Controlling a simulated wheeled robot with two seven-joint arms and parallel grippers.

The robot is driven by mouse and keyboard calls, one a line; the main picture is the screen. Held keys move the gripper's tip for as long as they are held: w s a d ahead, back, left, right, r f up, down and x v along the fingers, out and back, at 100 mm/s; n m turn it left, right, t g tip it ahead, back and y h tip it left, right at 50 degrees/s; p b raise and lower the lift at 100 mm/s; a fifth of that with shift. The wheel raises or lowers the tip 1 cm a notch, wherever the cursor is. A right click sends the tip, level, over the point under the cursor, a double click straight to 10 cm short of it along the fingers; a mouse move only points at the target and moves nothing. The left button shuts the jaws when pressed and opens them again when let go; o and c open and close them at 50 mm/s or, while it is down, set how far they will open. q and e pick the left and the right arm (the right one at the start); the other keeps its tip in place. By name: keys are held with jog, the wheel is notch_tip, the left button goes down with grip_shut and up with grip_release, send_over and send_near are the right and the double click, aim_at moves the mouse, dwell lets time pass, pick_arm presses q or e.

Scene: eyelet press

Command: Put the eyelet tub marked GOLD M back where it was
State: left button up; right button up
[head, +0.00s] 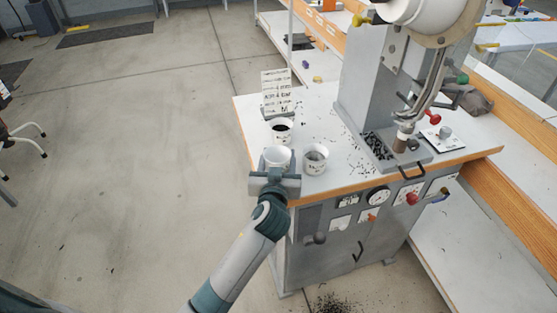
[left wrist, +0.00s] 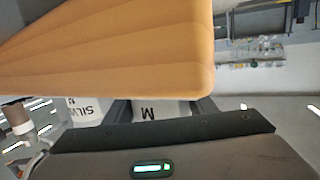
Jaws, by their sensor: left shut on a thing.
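My left gripper (head: 275,177) is at the front left corner of the press table, shut on a white eyelet tub (head: 277,155). In the left wrist view this tub (left wrist: 160,111) is between the fingers and shows a letter M; the rest of its marking is hidden. I cannot tell whether its base touches the tabletop. A second white tub (head: 315,158) with greyish contents stands just right of it. A third white tub (head: 281,132) with dark contents stands behind it. A tub marked SILV (left wrist: 86,111) shows beside the held one in the left wrist view. My right gripper is out of view.
A printed card stand (head: 276,92) is behind the tubs. The grey eyelet press (head: 370,85) stands to the right, with dark loose eyelets (head: 378,147) at its base and scattered bits on the white tabletop (head: 252,108). The table's wooden edge (left wrist: 120,60) is close to the wrist camera.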

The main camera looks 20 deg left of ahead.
pick_arm(q)
jog(key=shift+f, duration=0.7)
jog(key=shift+f, duration=0.1)
jog(key=o, duration=1.1)
jog(key=shift+c, duration=0.2)
